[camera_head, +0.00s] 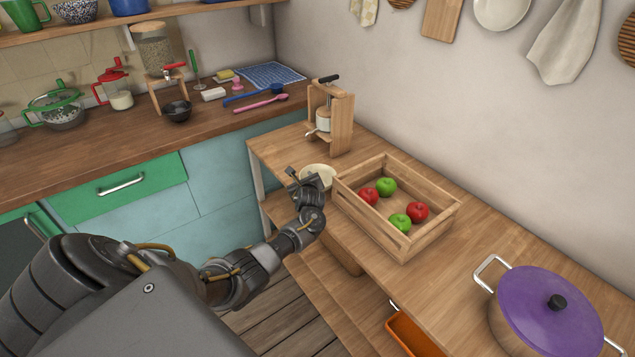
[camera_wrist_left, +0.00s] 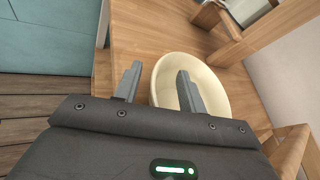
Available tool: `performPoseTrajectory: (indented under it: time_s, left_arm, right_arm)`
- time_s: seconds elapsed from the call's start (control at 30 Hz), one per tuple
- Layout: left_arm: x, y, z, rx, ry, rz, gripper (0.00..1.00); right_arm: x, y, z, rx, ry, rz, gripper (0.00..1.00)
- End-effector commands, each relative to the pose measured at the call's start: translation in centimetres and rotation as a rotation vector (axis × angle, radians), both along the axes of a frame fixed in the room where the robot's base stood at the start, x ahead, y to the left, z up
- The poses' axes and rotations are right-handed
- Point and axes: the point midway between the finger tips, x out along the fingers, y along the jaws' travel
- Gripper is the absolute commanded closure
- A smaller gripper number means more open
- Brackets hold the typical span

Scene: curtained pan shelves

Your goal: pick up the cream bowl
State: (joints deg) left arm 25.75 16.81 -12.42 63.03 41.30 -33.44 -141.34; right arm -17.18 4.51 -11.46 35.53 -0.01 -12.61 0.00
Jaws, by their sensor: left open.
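The cream bowl (camera_head: 321,171) stands on the wooden counter, partly hidden behind my left gripper in the head view. My left gripper (camera_head: 299,177) is open at the bowl's near left side. In the left wrist view the bowl (camera_wrist_left: 213,82) lies under the right finger, and the gripper (camera_wrist_left: 158,88) has its left finger outside the rim. The bowl's left rim shows between the two fingers. No contact can be made out. The bowl looks empty where its inside shows. My right gripper is not in view.
A wooden crate (camera_head: 430,222) with red and green apples stands just right of the bowl. A wooden-framed device (camera_head: 342,122) stands behind it. A purple-lidded pot (camera_head: 545,310) is at the lower right. The counter's left edge is close to the bowl.

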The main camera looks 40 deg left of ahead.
Motion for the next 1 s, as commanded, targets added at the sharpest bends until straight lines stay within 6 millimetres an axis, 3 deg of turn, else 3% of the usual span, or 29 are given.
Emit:
performPoseTrajectory:
  time_s: [0.07, 0.33, 0.73, 1.0]
  left_arm:
    - [0.0, 0.0, 0.0, 0.000, 0.000, 0.000, 0.63]
    - [0.0, 0.0, 0.0, 0.001, 0.001, 0.001, 0.99]
    - [0.0, 0.0, 0.5, 0.001, -0.002, 0.001, 1.00]
    - [0.0, 0.1, 5.4, 0.003, -0.004, 0.000, 1.00]
  right_arm:
    - [0.0, 0.0, 0.0, 0.000, 0.000, 0.000, 0.64]
    - [0.0, 0.0, 0.0, 0.000, 0.000, 0.000, 0.64]
    - [0.0, -0.1, 0.1, -0.001, 0.001, 0.000, 0.64]
    - [0.0, -0.2, 0.4, -0.002, 0.001, 0.001, 0.64]
